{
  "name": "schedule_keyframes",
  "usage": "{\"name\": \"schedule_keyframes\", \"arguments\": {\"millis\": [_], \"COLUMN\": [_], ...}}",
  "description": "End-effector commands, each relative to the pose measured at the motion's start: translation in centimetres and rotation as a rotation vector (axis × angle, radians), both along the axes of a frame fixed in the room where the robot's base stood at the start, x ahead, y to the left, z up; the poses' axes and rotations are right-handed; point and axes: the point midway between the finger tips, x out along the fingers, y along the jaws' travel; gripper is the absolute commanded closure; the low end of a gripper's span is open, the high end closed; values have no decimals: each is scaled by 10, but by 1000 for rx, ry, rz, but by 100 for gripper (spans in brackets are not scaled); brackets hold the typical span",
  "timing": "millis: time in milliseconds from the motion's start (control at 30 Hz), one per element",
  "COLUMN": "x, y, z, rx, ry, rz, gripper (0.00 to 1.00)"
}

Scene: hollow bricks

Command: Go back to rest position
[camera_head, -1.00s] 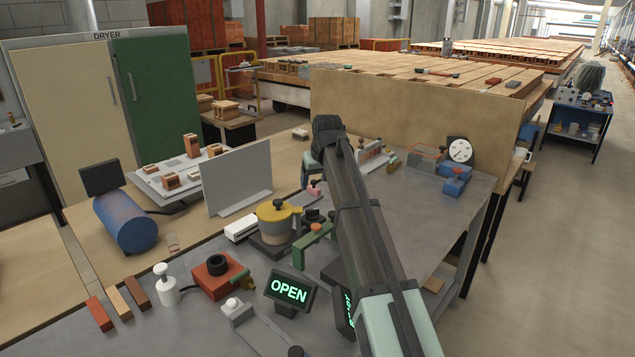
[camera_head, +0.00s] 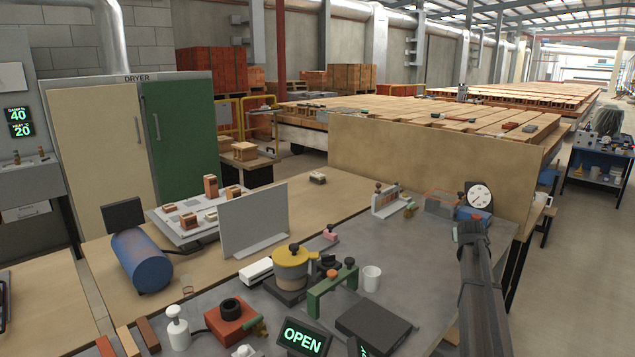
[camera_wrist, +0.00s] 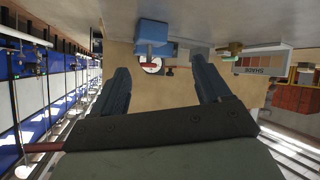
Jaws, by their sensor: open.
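My gripper (camera_wrist: 160,66) is open in the wrist view, its two dark fingers wide apart with nothing between them. In the head view my dark arm rises at the right, over the right side of the grey bench (camera_head: 385,252). The fingertips cannot be made out there. The wrist view is upside down. Beyond the fingers it shows a blue block (camera_wrist: 151,33), a round white dial (camera_wrist: 152,66) and a shade card (camera_wrist: 262,62). The gripper touches none of these, as far as I can see.
A white dial gauge (camera_head: 479,197) and a blue block (camera_head: 473,214) stand near my arm. A tan board (camera_head: 420,165) rises behind the bench. A yellow-lidded pot (camera_head: 291,262), a green clamp frame (camera_head: 333,288) and a white mug (camera_head: 371,278) stand left of the arm.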

Motion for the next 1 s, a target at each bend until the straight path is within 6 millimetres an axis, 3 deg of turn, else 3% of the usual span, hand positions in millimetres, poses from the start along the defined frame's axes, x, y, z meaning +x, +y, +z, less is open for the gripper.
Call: {"name": "schedule_keyframes", "arguments": {"millis": [33,200,333,467,667,1000], "x": [-8,-33,-57,-77,-100,-158], "y": [-33,-113,-157,-171,-148,-30], "z": [-7,-22,-46,-81,-156,-314], "rx": [-24,-103,-147,-155,-106,66], "ry": [-28,-119,-158,-158,-85,184], "rz": [-28,-86,-115,-126,-121,-78], "gripper": [23,23,23,23,23,23]}}
